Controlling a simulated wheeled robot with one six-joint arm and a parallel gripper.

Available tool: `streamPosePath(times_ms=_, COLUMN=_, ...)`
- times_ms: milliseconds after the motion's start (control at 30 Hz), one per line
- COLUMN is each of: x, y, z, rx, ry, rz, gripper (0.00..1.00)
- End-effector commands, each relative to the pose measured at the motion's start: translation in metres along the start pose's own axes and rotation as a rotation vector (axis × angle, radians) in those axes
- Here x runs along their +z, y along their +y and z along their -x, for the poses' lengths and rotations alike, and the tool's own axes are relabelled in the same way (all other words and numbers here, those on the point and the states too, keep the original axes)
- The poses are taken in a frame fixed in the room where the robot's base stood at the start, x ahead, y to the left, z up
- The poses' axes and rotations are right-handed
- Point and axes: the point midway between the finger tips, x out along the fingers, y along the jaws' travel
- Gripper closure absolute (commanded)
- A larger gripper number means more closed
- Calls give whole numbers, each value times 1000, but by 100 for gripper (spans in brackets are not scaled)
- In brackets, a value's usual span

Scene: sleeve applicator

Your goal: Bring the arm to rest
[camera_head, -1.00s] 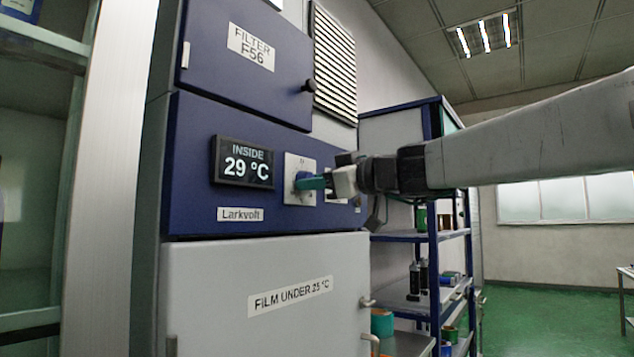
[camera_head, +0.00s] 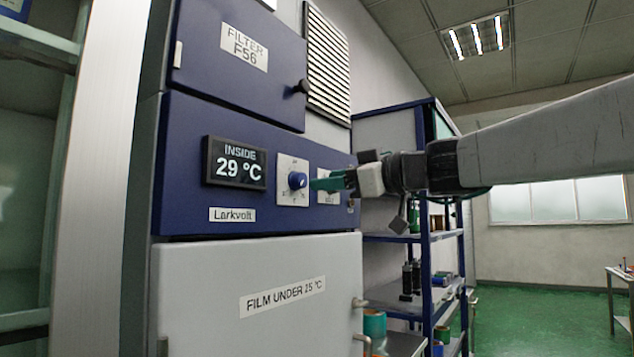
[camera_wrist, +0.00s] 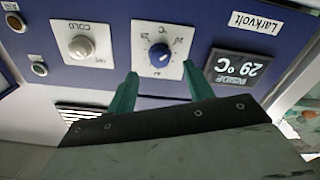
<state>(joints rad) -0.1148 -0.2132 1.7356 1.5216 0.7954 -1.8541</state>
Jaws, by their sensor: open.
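My gripper (camera_head: 318,184) is in front of the blue control panel (camera_head: 185,180), just right of the blue temperature knob (camera_head: 297,180). Its green fingers are apart and empty. In the wrist view, which shows the panel upside down, my gripper (camera_wrist: 160,88) has its two fingertips spread below the blue knob (camera_wrist: 159,54), with a gap to it. The knob sits on a white dial plate. The display (camera_head: 236,164) beside it reads INSIDE 29 °C. A second, whitish knob (camera_wrist: 81,47) on a plate marked COLD shows in the wrist view; my gripper partly hides that plate in the head view.
A white door (camera_head: 255,285) labelled FILM UNDER 25 °C is below the panel, and a FILTER F56 door (camera_head: 240,75) is above. A blue shelf rack (camera_head: 432,270) with several spools stands to the right. Open green floor (camera_head: 540,315) lies beyond.

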Motion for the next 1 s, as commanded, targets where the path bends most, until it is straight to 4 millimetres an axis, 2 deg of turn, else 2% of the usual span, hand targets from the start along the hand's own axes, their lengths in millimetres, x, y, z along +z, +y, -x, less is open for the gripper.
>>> streamPosePath(times_ms=100, x=0, y=0, z=14, rx=2, ry=-1, rz=0, gripper=48)
streamPosePath(times_ms=200, x=0, y=0, z=19, rx=0, ry=0, rz=0, gripper=48)
streamPosePath(times_ms=700, x=0, y=0, z=19, rx=-1, ry=0, rz=-2, gripper=48)
streamPosePath(times_ms=867, x=2, y=-4, z=19, rx=-16, ry=-9, rz=-116, gripper=48)
streamPosePath(times_ms=933, x=21, y=-14, z=19, rx=-50, ry=-66, rz=-227, gripper=48)
streamPosePath(times_ms=1000, x=57, y=-34, z=24, rx=-91, ry=-179, rz=-365, gripper=48)
